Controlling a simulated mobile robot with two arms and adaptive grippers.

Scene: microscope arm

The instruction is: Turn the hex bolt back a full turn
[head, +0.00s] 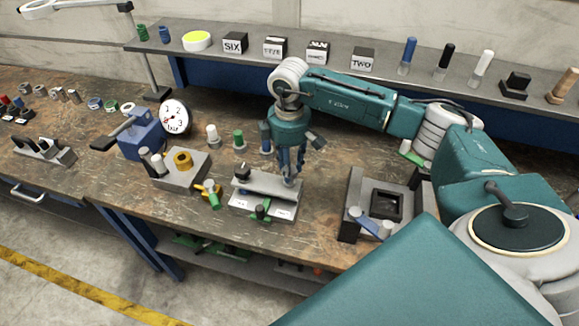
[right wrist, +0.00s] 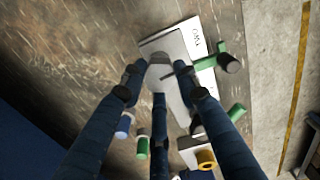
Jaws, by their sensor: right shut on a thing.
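A grey block fixture (head: 262,187) with white label plates stands near the front of the bench, below my right gripper (head: 289,180). The gripper points straight down at the right end of the block, its fingers closed around the hex bolt (right wrist: 159,73). In the right wrist view the bolt is a grey, blurred head between the fingertips, above the fixture's plate (right wrist: 166,43). In the head view the fingers mostly hide the bolt. Its turn angle cannot be read. My left gripper is out of view.
On the fixture are a black knob (head: 242,170) and a green lever (head: 262,208) with a dark end. A grey block with a yellow ring (head: 183,160) and a yellow-green valve (head: 211,192) stand left. A grey tray fixture (head: 354,203) stands right. Small pegs (head: 239,139) stand behind.

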